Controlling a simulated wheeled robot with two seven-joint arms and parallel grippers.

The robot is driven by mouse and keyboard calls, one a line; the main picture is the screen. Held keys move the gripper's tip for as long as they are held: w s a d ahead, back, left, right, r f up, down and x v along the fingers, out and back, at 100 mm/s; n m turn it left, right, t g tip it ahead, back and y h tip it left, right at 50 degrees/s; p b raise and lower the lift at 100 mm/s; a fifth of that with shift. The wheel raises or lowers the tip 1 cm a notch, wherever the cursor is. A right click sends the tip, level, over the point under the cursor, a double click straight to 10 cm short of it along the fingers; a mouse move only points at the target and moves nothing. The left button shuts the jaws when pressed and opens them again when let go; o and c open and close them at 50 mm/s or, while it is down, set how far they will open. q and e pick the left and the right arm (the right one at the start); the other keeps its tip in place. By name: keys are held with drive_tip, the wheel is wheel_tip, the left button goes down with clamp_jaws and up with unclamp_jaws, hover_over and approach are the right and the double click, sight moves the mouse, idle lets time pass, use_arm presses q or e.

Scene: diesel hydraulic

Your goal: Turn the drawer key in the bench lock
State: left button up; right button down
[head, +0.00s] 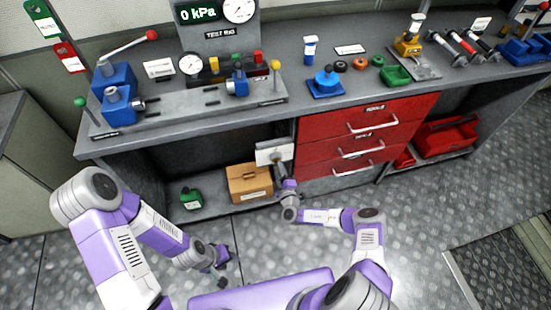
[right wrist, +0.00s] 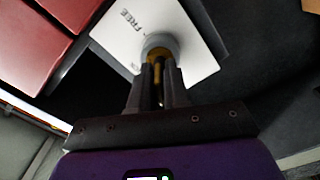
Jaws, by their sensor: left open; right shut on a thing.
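The bench lock is a white plate (head: 268,150) under the bench top, left of the red drawers. In the right wrist view the plate (right wrist: 200,55) carries the word FREE and a round grey lock barrel (right wrist: 160,42) with a brass-coloured part at its front. My right gripper (head: 281,162) is at the lock. In the right wrist view its fingers (right wrist: 158,78) are shut on the key, right in front of the barrel. The key is mostly hidden between the fingers, so its angle cannot be told. My left gripper (head: 223,262) is open and empty, low over the floor, away from the lock.
Red drawers (head: 362,140) with pale handles stand right of the lock. A cardboard box (head: 249,183) and a green can (head: 191,198) sit on the lower shelf below and left of the lock. The bench top (head: 200,131) overhangs it. Open floor lies in front.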

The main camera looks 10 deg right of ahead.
drive_tip(key=m, duration=1.3)
drive_tip(key=shift+m, duration=0.3)
drive_tip(key=c, duration=1)
unclamp_jaws()
drive_tip(key=shift+c, duration=0.2)
drive_tip(key=shift+s, duration=0.1)
